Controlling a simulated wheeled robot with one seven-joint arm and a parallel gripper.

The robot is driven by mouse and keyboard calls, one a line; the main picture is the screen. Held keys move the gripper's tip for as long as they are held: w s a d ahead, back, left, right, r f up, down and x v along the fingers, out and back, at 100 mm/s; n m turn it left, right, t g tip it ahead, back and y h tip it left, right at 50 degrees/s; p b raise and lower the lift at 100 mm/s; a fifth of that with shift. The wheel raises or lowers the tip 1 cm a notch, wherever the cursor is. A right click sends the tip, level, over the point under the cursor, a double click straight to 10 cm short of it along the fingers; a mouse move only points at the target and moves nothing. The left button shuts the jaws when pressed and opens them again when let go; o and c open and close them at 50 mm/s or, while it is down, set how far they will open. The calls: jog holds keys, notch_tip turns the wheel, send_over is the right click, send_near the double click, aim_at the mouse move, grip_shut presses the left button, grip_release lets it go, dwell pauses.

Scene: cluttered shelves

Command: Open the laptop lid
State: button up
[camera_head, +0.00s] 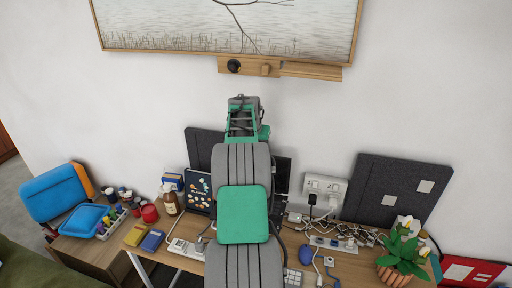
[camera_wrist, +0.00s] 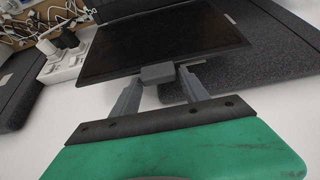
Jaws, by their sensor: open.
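My gripper (camera_wrist: 162,86) is open in the wrist view, its two grey fingers apart with no object clearly held. Just beyond the fingertips is a flat, glossy black panel (camera_wrist: 165,38), which looks like a screen; I cannot tell whether it is the laptop's. A small grey block shows between the fingertips, and contact is unclear. In the head view my gripper (camera_head: 243,104) is raised in front of the wall, above the desk. A dark panel with stickers (camera_head: 197,188), possibly the laptop lid, stands left of my arm. Another dark panel (camera_head: 283,176) is partly hidden behind my arm.
Grey acoustic panels (camera_head: 394,190) lean on the wall. A socket box (camera_head: 324,188), cables and a power strip (camera_head: 333,243) crowd the desk's right side, with a potted plant (camera_head: 403,250). A brown bottle (camera_head: 170,203) stands left. A wooden ledge (camera_head: 311,71) is above my gripper.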

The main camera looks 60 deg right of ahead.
jog(key=b+v, duration=0.2)
jog(key=v, duration=0.5)
jog(key=shift+a+r, duration=0.15)
jog(key=shift+r, duration=0.2)
jog(key=shift+a, duration=0.1)
